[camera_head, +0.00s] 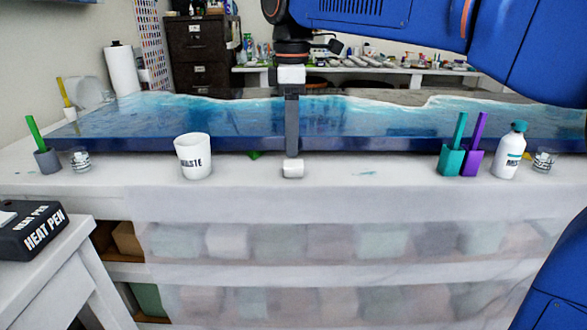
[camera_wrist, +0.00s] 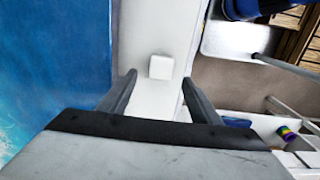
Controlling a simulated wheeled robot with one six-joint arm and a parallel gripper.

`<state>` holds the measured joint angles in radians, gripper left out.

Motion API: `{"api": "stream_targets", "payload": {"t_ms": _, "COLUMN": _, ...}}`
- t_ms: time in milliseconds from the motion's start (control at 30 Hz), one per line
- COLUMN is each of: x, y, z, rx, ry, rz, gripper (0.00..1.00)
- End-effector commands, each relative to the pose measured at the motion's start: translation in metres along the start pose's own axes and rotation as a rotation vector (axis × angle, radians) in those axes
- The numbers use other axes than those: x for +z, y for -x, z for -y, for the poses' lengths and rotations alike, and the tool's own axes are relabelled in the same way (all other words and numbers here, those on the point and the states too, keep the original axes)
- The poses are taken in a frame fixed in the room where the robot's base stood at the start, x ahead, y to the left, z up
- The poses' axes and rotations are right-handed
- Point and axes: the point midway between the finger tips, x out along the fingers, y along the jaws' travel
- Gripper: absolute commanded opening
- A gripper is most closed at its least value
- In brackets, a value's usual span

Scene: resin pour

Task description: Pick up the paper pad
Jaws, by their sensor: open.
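The paper pad (camera_head: 292,169) looks like a small white block on the bare front strip of the white workbench. In the wrist view the pad (camera_wrist: 161,67) lies ahead of the fingertips, roughly in line with the gap between them. My gripper (camera_head: 292,153) points down just above or behind the pad in the head view. In the wrist view my gripper (camera_wrist: 159,78) has its two dark fingers spread apart with nothing between them. I cannot tell exactly how high the fingertips are above the pad.
A long blue resin slab (camera_head: 350,122) runs along the bench behind the pad. A white WASTE cup (camera_head: 194,157) stands to the left. A teal holder (camera_head: 451,159), a purple holder (camera_head: 474,160) and a white bottle (camera_head: 510,153) stand to the right. The bench strip (camera_head: 370,178) beside the pad is clear.

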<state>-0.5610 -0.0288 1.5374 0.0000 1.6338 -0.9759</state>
Motion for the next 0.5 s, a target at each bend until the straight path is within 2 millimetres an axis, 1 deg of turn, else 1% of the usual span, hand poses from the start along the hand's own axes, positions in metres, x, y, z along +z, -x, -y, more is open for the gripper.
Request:
{"api": "stream_targets", "payload": {"t_ms": 167, "x": 0.0, "y": -0.009, "z": 0.001, "rx": 0.0, "ry": 0.0, "rz": 0.0, "gripper": 0.58}}
{"api": "stream_targets", "payload": {"t_ms": 233, "x": -0.001, "y": -0.016, "z": 0.001, "rx": -0.001, "ry": 0.0, "rz": 0.001, "gripper": 0.58}}
{"api": "stream_targets", "payload": {"t_ms": 400, "x": -0.005, "y": -0.039, "z": 0.002, "rx": -0.001, "ry": 0.0, "rz": 0.001, "gripper": 0.58}}
{"api": "stream_targets", "payload": {"t_ms": 500, "x": -0.005, "y": -0.05, "z": 0.002, "rx": 0.0, "ry": 0.0, "rz": 0.0, "gripper": 0.58}}
